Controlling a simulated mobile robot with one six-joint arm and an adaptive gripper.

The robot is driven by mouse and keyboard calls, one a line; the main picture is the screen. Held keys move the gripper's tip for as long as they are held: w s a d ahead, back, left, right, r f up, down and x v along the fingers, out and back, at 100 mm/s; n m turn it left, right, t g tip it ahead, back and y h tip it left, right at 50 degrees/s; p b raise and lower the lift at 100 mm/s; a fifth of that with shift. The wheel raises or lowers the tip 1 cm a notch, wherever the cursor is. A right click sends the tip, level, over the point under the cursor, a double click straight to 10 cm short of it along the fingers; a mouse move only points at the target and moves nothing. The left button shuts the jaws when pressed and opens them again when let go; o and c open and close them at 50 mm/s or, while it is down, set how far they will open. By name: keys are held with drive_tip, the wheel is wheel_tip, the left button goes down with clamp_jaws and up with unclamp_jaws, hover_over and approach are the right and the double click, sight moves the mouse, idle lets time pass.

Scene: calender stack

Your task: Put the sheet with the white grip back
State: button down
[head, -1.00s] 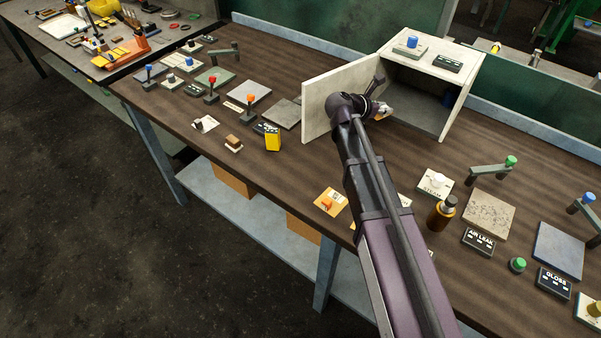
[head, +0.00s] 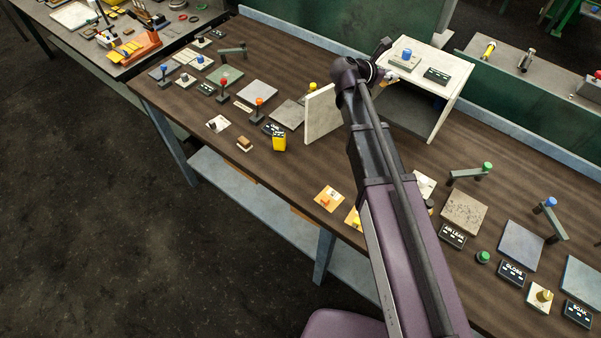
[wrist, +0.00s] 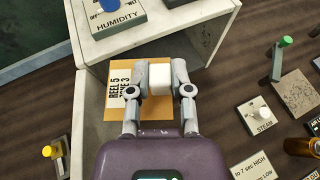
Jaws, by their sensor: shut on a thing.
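A tan sheet with black lettering "REEL 5 ZONE 3" (wrist: 124,92) has a white block grip (wrist: 160,78). My gripper (wrist: 160,80) is shut on the white grip, with a finger on each side. The sheet shows at the open front of the white cabinet (wrist: 215,42), below its top edge; I cannot tell how far it is inside. In the head view my gripper (head: 388,78) is by the cabinet's upper left front edge, and my arm hides most of the sheet. The cabinet (head: 450,75) stands with its door (head: 320,120) swung open to the left.
A blue-knobbed block (head: 406,57) and a dark label (head: 437,76) sit on the cabinet top. An orange sheet (head: 328,198) lies near the table's front edge. Knobbed plates and a brown bottle (wrist: 300,147) stand to the right.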

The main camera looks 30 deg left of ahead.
drive_tip(key=shift+r+p, duration=2.2)
drive_tip(key=shift+r, duration=0.6)
drive_tip(key=shift+s, duration=0.1)
